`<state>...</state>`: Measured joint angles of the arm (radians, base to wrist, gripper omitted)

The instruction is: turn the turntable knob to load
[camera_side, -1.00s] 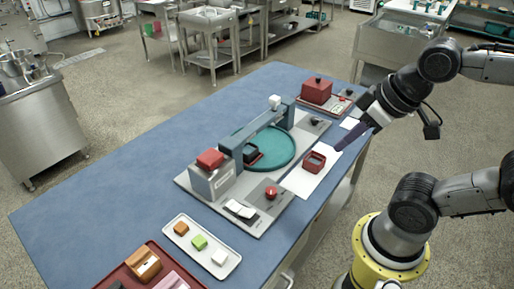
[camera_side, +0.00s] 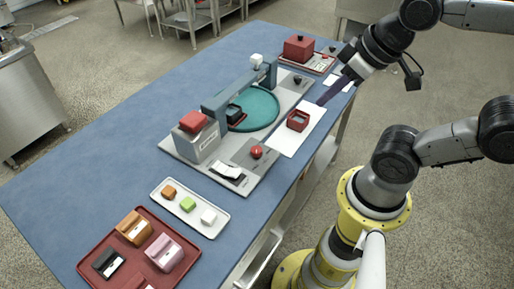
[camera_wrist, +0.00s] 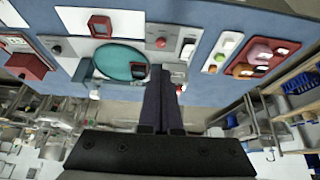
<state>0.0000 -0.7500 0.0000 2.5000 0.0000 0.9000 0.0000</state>
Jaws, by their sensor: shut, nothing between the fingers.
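The teal turntable (camera_side: 262,108) sits on a grey base plate on the blue table, under a blue-grey bridge. A small dark knob (camera_side: 297,80) is on the plate's far right corner; its pointer and markings are too small to read. In the wrist view the turntable (camera_wrist: 118,58) lies left of my fingers, and the dark knob (camera_wrist: 57,50) is farther left. My gripper (camera_side: 321,103) is shut and empty, its dark fingers pointing down-left above the table's right edge, apart from the knob. It also shows in the wrist view (camera_wrist: 160,68).
A small red open box (camera_side: 298,121) sits on a white sheet near my fingertips. A red button (camera_side: 256,152) and a white rocker switch (camera_side: 228,171) are on the near plate. A red lidded box (camera_side: 299,48) stands behind. Trays (camera_side: 200,226) lie in front. The left table is clear.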

